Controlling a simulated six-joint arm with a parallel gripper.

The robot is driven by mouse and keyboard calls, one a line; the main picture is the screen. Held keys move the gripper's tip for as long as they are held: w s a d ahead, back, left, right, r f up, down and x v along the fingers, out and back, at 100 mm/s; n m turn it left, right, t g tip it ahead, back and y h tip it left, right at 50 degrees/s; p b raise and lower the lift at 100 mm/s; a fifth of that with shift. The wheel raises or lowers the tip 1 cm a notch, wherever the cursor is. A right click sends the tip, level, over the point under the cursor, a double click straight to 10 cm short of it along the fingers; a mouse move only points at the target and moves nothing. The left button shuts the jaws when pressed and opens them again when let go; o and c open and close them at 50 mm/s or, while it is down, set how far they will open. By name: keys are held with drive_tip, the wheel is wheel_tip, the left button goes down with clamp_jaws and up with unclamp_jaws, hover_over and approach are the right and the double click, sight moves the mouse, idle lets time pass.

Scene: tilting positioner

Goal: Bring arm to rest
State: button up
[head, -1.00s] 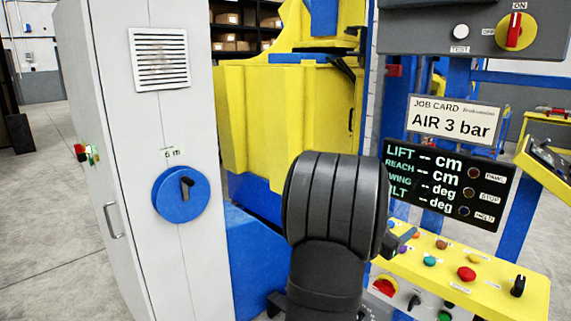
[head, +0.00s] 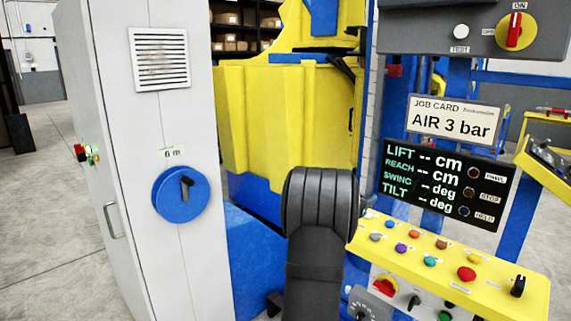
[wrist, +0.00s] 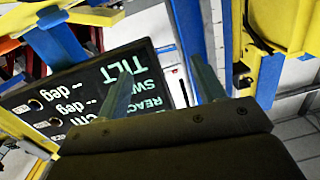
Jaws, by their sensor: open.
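My black arm (head: 320,215) stands raised at the middle of the head view, in front of the yellow and blue machine (head: 290,115) and left of the yellow button panel (head: 515,288). My gripper is hidden behind the arm there. In the wrist view my gripper (wrist: 168,62) is open, its two thin fingers apart with nothing between them. The dark display (wrist: 85,90) shows upside down behind the left finger. In the head view the display (head: 440,185) shows dashes for lift, reach, swing and tilt.
A grey cabinet (head: 120,240) with a blue rotary handle (head: 181,194) stands close on the left. A job card (head: 454,119) reads "AIR 3 bar". A switch box (head: 470,28) with a red and yellow knob hangs at the upper right. Open floor (head: 45,240) lies far left.

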drive_tip(key=shift+w+a+y, duration=0.15)
drive_tip(key=shift+w+a, duration=0.15)
drive_tip(key=shift+w, duration=0.25)
drive_tip(key=shift+w+a+y, duration=0.15)
drive_tip(key=shift+w+a, duration=0.15)
drive_tip(key=shift+w, duration=0.25)
drive_tip(key=o, duration=0.8)
drive_tip(key=s+d+r+n+g+y, duration=0.4)
drive_tip(key=s+d+n, duration=0.2)
drive_tip(key=s+d, duration=0.3)
drive_tip(key=s+d+r+n+g+y, duration=0.35)
drive_tip(key=s+d+n+g, duration=0.2)
drive_tip(key=s, duration=0.65)
drive_tip(key=s+d+r+n+g+y, duration=0.45)
drive_tip(key=s+d+n, duration=0.25)
drive_tip(key=s+d, duration=0.25)
drive_tip(key=shift+t+h, duration=0.5)
drive_tip(key=f, duration=0.6)
drive_tip(key=a+f, duration=0.1)
drive_tip(key=f, duration=0.2)
drive_tip(key=shift+s+f, duration=0.15)
drive_tip(key=shift+s, duration=0.1)
